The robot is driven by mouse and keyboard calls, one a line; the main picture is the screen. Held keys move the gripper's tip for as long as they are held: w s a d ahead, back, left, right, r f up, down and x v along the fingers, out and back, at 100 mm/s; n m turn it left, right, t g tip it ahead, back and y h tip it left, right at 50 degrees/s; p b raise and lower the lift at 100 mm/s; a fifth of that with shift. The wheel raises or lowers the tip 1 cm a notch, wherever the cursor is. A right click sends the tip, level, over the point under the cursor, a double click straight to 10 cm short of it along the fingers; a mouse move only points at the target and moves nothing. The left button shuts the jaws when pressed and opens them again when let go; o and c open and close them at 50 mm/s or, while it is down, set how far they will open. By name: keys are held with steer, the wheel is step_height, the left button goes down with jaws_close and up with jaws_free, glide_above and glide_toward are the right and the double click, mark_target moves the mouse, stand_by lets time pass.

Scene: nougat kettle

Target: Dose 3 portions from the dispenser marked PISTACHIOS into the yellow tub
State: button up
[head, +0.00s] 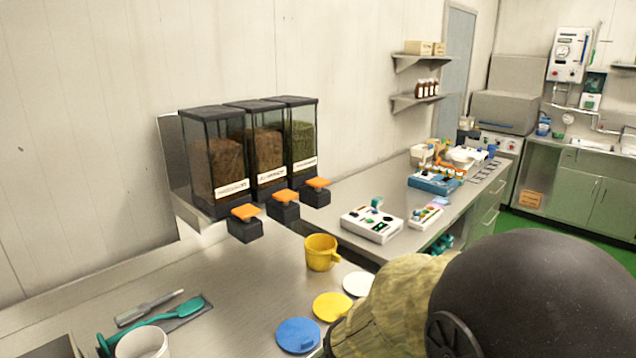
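Three clear dispensers with black lids stand side by side against the wall at the back of the steel counter. The left dispenser (217,165) and middle dispenser (264,155) hold brown contents. The right dispenser (301,150) holds green contents. Each has a white label too small to read and an orange-topped black outlet at its foot; the right one's orange top (317,183) is farthest right. The yellow tub (320,254) stands upright on the counter, in front of the outlets and apart from them. Its inside bottom is hidden. My arm fills the lower right; my gripper is not visible.
Yellow (332,307), blue (298,335) and white (357,284) discs lie near the tub. A white container (142,345) and a teal utensil (165,318) are at lower left. A white control box (371,225) stands on the counter to the right.

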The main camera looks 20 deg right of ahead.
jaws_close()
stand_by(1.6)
